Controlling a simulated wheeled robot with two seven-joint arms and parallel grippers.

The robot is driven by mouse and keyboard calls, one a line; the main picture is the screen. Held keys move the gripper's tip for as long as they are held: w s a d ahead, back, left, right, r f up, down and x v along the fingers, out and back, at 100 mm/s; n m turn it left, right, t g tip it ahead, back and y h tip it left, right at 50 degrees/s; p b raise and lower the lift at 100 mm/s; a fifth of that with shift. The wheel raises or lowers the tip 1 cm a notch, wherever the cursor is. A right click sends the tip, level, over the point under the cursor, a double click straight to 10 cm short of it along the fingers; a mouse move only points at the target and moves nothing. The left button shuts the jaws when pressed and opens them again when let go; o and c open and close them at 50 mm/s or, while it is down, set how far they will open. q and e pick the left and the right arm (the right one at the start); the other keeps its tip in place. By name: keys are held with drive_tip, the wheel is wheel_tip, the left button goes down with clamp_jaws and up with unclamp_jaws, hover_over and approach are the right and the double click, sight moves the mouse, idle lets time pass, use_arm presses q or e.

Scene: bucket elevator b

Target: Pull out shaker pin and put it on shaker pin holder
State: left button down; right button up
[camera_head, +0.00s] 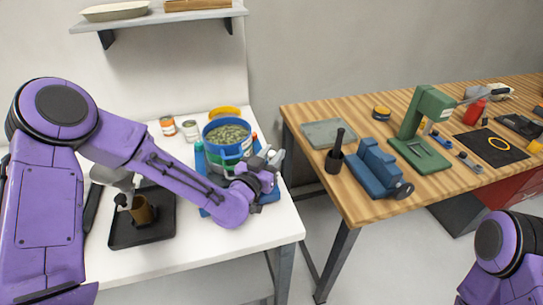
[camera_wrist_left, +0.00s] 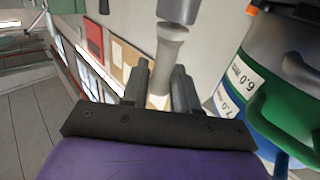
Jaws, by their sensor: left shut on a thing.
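The shaker pin (camera_wrist_left: 170,48), a pale grey rod with a flared end, is between the fingers of my left gripper (camera_wrist_left: 160,85). In the head view my left gripper (camera_head: 266,170) is at the right side of the sieve shaker, shut on the pin. The shaker carries a blue-rimmed sieve (camera_head: 228,150) full of green-brown grains. In the left wrist view a green sieve part with a white size label (camera_wrist_left: 240,78) is close on the right. A darker grey cylinder (camera_wrist_left: 180,9) touches or overlaps the pin's far end. I cannot clearly identify the pin holder. My right gripper is out of view.
The shaker stands on a white table (camera_head: 262,232) with two small cans (camera_head: 178,128) and a black tray (camera_head: 125,232).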

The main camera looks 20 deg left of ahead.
use_arm(q)
drive_tip(key=shift+r+p, duration=0.3)
drive_tip(key=shift+r, duration=0.15)
drive_tip(key=shift+r+p, duration=2.1)
drive_tip(key=shift+r, duration=0.6)
wheel_tip(320, 180, up, 4)
drive_tip(key=p, duration=0.3)
drive_tip(key=shift+s, duration=0.1)
